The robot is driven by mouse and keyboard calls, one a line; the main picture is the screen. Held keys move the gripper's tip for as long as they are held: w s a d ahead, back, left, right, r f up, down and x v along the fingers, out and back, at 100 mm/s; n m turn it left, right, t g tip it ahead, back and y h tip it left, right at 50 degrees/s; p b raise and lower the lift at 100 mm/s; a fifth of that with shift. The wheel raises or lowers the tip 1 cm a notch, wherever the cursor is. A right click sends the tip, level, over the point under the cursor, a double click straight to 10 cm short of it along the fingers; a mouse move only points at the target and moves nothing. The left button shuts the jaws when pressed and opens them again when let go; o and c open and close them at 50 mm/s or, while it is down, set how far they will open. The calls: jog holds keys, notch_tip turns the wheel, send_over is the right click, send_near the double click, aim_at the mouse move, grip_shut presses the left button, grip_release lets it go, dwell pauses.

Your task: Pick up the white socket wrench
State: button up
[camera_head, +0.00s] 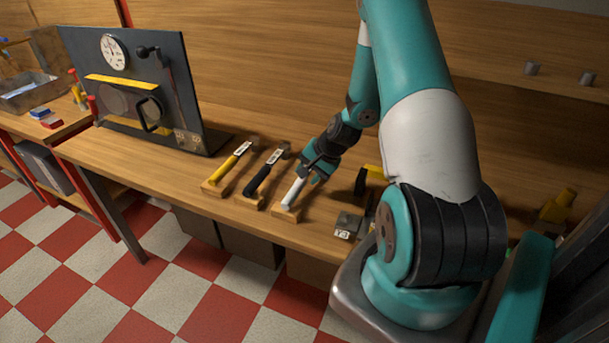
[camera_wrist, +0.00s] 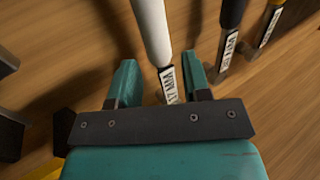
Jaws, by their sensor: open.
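The white socket wrench (camera_head: 293,191) lies on a wooden block at the front of the bench, the rightmost of three tools in a row. In the wrist view its white handle (camera_wrist: 153,30) runs down from the top edge, with a printed label (camera_wrist: 168,86) near my gripper. My gripper (camera_wrist: 159,80) is open, one teal finger on each side of the label end of the wrench. The far end of the wrench is hidden behind my gripper's body. I cannot tell whether the fingers touch it. In the head view my gripper (camera_head: 310,178) is over the wrench's back end.
A black-handled tool (camera_head: 262,176) and a yellow-handled tool (camera_head: 232,168) lie to the left on wooden blocks. A dark panel with a gauge (camera_head: 130,75) stands further left. A grey block (camera_head: 347,224) and a yellow-and-black object (camera_head: 368,178) are to the right.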

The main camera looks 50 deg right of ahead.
aim_at(301, 182)
jog(key=shift+s+a+p+x, duration=0.15)
jog(key=shift+p+x, duration=0.15)
jog(key=shift+x, duration=0.65)
jog(key=shift+s+a+p+x, duration=0.15)
jog(key=shift+p+x, duration=0.2)
jog(key=shift+x, duration=0.6)
jog(key=shift+s+a+p+x, duration=0.1)
jog(key=shift+a+p+x, duration=0.15)
jog(key=shift+x, duration=0.7)
jog(key=shift+d, duration=0.1)
jog(key=c, duration=0.8)
jog(key=shift+o, duration=0.2)
jog(key=shift+w, duration=0.1)
